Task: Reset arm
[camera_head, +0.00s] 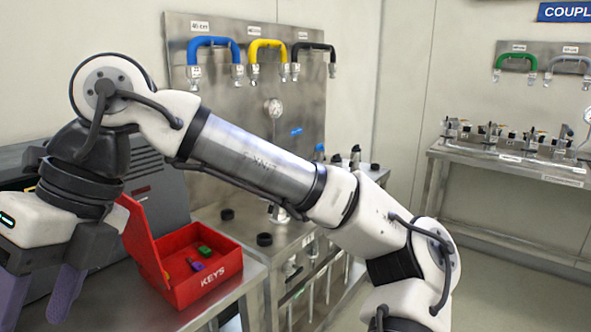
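My arm stretches across the view from the lower right to the upper left and bends down at the left edge. My gripper (38,300) hangs at the lower left with its purple-grey fingers pointing down. The two fingers stand apart with a gap between them, and nothing shows in the gap. The fingertips reach the bottom edge of the picture, and the left finger is partly cut off. The gripper is to the left of the red box marked KEYS.
The open red KEYS box (207,291) holds small coloured keys on a metal table (250,283). A grey machine (155,200) stands behind my gripper. Blue (214,42), yellow (268,46) and black (313,48) hoses hang on a panel. A second bench (510,162) is at right.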

